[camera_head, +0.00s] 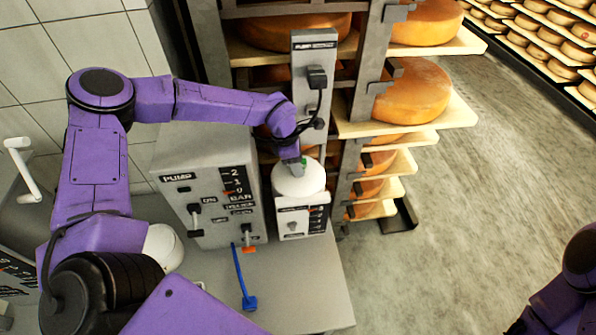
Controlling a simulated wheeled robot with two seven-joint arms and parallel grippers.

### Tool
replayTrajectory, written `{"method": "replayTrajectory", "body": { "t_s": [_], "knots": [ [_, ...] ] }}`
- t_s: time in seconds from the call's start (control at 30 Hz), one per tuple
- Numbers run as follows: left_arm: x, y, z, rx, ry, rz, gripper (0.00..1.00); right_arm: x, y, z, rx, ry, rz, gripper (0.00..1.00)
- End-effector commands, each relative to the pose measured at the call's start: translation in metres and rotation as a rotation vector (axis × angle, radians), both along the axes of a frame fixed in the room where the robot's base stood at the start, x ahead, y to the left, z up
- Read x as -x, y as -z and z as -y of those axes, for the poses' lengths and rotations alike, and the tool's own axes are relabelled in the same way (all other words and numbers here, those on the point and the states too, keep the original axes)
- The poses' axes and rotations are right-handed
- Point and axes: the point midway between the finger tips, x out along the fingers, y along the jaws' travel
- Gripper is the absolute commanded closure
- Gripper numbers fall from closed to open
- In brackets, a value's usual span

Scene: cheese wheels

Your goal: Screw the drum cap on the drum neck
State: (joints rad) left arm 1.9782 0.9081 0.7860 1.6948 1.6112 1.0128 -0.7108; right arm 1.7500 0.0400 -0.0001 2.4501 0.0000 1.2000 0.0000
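A white rounded drum (298,182) stands at the back of the grey bench, in front of the cheese rack. My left arm reaches to it from the left, and my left gripper (294,164) points down at its top. The drum neck is hidden behind the gripper. The fingers are too small and covered to show whether they are open or shut. Part of my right arm shows at the lower right; its gripper is out of view.
A grey pump box (205,185) with switches stands left of the drum. A tall grey panel (313,90) with a black cable rises behind it. A blue hose (243,275) lies on the bench (300,285). Shelves of cheese wheels (410,92) stand right; the floor beyond is clear.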

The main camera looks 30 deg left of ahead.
Motion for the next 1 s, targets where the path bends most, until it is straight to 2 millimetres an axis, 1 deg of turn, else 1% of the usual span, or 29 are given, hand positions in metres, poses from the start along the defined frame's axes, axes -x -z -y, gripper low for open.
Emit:
{"method": "replayTrajectory", "body": {
  "t_s": [0.43,0.67,0.77,1.0],
  "knots": [
    [-0.002,0.0,-0.002,-0.002,-0.004,0.005,0.5,0.0,0.0,0.0,0.0,0.0,0.0,0.53],
    [-0.002,-0.005,-0.002,-0.001,-0.005,0.009,0.5,0.0,0.002,0.0,0.0,0.0,0.0,0.53],
    [-0.001,-0.018,-0.005,0.001,-0.005,0.012,0.5,0.0,0.008,0.0,0.0,0.0,0.0,0.53],
    [0.008,-0.073,-0.017,0.001,-0.006,0.012,0.5,0.0,0.025,0.0,0.0,0.0,0.0,0.53]
  ]
}}
